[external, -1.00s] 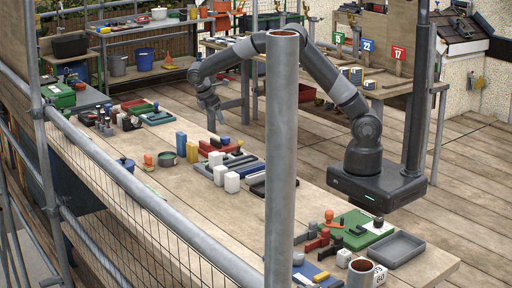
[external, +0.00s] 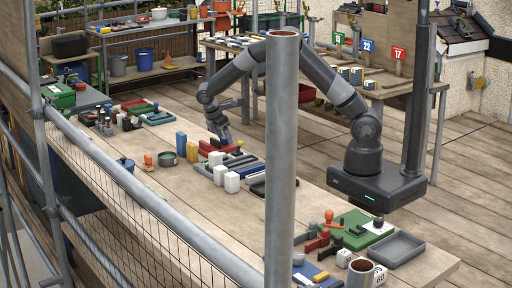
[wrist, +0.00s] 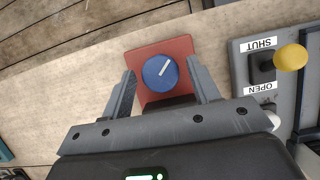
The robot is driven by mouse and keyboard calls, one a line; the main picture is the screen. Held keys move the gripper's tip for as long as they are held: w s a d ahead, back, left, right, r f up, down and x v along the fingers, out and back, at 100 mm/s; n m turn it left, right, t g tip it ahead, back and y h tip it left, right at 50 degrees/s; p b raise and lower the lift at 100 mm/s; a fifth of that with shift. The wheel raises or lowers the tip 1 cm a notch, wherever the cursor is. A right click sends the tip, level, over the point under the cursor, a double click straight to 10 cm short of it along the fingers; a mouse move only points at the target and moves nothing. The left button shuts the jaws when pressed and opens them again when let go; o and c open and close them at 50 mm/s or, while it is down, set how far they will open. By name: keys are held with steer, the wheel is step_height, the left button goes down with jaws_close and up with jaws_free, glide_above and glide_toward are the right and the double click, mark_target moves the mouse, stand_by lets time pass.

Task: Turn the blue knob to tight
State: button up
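The blue knob (wrist: 160,72) sits on a red block (wrist: 176,48) in the wrist view. Its white pointer line slants up and to the right. No tight mark is readable on the block. My gripper (wrist: 160,76) is open, with one finger on each side of the block and the knob between them. Visible gaps separate the fingers from the knob. In the external view my gripper (external: 223,136) is low over the middle of the long workbench (external: 165,190), and the knob cannot be made out there.
In the wrist view a grey panel (wrist: 240,75) with SHUT and OPEN labels and a yellow-knobbed lever (wrist: 290,57) stands close to my right finger.

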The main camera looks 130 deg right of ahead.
steer(key=c, duration=0.9)
steer(key=shift+o, duration=0.2)
steer(key=shift+m, duration=0.4)
steer(key=m+y, duration=0.1)
steer(key=m, duration=0.1)
steer(key=m+y, duration=0.1)
steer(key=m, duration=0.1)
steer(key=shift+d+m+t, duration=0.2)
steer(key=shift+m+t, duration=0.1)
steer(key=shift+t, duration=0.1)
steer(key=m, duration=0.2)
steer(key=m+t+y, duration=0.1)
steer(key=m, duration=0.2)
steer(key=shift+s+y, duration=0.1)
steer(key=shift+y, duration=0.2)
steer(key=o, duration=1)
